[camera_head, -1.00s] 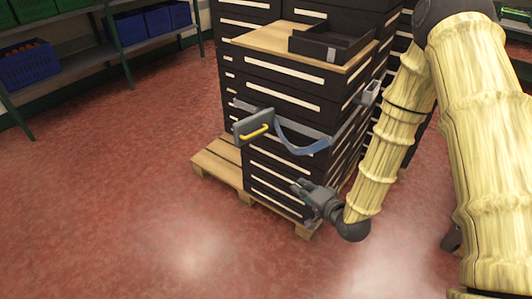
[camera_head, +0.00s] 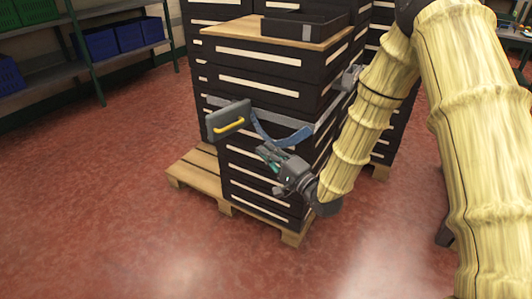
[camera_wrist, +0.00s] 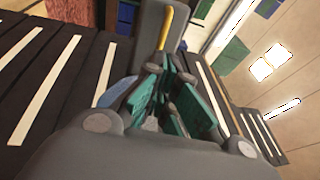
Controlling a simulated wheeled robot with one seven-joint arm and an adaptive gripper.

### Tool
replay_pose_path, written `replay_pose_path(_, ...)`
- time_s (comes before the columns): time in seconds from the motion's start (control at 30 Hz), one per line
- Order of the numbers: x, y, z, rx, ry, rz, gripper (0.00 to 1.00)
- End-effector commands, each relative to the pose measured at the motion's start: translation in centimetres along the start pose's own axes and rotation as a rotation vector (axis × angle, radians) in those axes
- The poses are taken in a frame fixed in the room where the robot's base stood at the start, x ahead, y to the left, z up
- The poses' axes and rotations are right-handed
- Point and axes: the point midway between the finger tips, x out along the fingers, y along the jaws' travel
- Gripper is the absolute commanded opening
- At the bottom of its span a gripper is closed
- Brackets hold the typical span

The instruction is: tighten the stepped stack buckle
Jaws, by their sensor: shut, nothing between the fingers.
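The buckle (camera_head: 216,123) is a grey block with a yellow handle (camera_head: 230,125). It sits on a grey strap (camera_head: 300,122) around the dark drawer stack (camera_head: 262,172). A blue strap tail (camera_head: 272,136) hangs in a loop to the right of the buckle. My gripper (camera_head: 265,153) is shut and empty, below and right of the handle and apart from it. In the wrist view the buckle (camera_wrist: 152,20) and yellow handle (camera_wrist: 167,24) show beyond my teal-padded fingers (camera_wrist: 178,68). My fingers hide part of the buckle there, and only a bit of the blue strap tail (camera_wrist: 115,92) shows.
The stack stands on a wooden pallet (camera_head: 196,176) that juts out to the left. A black tray (camera_head: 300,27) lies on the stack's wooden top (camera_head: 235,29). A shelf with blue crates (camera_head: 102,43) stands at the back left. The red floor at left is clear.

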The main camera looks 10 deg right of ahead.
Motion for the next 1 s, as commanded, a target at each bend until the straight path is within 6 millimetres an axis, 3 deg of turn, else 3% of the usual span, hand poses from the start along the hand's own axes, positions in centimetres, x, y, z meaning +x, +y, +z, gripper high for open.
replay_pose_path(0.6,9.6,0.2,0.1,-0.004,-0.002,0.0,0.0)
replay_pose_path(1.0,11.5,0.1,0.0,0.0,0.0,0.001,0.0)
